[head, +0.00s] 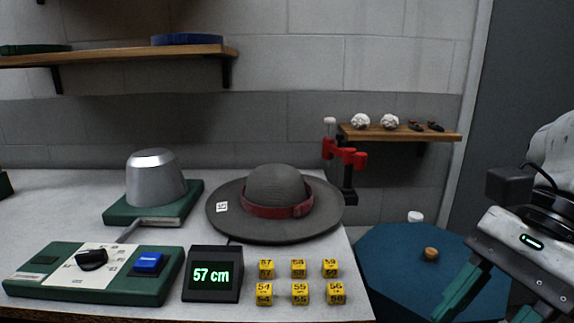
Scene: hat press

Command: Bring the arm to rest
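My gripper (491,295) is at the lower right of the head view, above and in front of the blue table and right of the white worktop. One green finger shows in full, and only a bit of the other shows at the picture's bottom edge. The fingers stand apart and no object shows between them, though the tips are partly cut off. My arm's white and black links show along the right edge. A grey hat (275,185) with a red band lies on the worktop, well left of my gripper.
A metal hat block (155,180) on a green base, a control panel (95,272), a display (213,274) reading 57 cm and several yellow number blocks (300,268) occupy the worktop (50,215). A red clamp (345,155) stands near a wall shelf (400,134). The blue table (395,260) holds small items.

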